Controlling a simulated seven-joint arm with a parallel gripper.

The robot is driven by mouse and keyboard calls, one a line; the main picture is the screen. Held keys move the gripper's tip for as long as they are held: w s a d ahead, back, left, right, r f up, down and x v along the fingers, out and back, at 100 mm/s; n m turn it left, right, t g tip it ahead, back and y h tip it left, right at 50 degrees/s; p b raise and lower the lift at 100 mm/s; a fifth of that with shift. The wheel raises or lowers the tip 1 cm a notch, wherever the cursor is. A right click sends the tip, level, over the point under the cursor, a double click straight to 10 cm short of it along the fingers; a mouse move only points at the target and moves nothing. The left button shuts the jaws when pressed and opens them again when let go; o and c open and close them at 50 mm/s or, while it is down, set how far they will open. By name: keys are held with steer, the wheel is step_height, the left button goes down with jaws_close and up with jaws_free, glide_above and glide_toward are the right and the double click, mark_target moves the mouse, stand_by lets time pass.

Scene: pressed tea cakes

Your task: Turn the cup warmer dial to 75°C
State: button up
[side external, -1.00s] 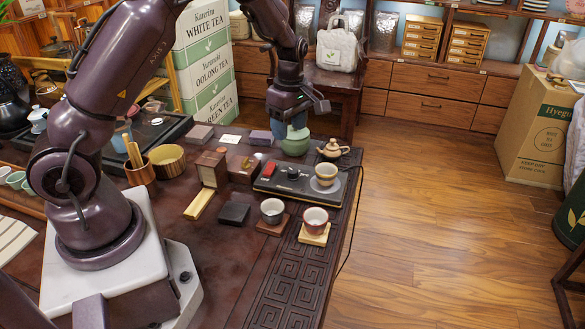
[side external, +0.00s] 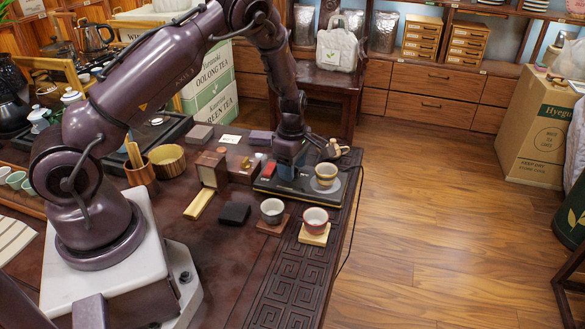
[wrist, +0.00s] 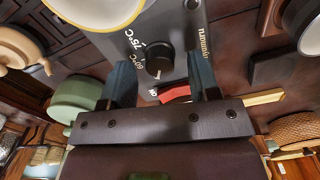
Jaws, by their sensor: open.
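The cup warmer is a dark flat box (side external: 270,187) near the table's right edge in the side view, with a pale cup (side external: 326,170) on its plate. In the wrist view its black dial (wrist: 158,60) has a small white mark at its lower edge, towards the red switch (wrist: 175,93) and away from the printed 75°C (wrist: 135,42). The 60°C print lies left of the dial. My gripper (side external: 288,172) is low over the warmer and hides the dial in the side view. In the wrist view its open fingers (wrist: 160,66) stand either side of the dial, apart from it.
Two cups, one grey (side external: 272,208) and one red-rimmed (side external: 315,218), stand on small coasters in front of the warmer. A clay teapot (side external: 335,147) stands behind it. A green pot (wrist: 77,97) shows left of my fingers in the wrist view. A small wooden box (side external: 211,168) stands to the left.

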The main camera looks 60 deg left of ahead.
steer(key=shift+f, duration=0.5)
steer(key=shift+c, duration=0.3)
steer(key=c, duration=0.9)
steer(key=shift+o, duration=0.2)
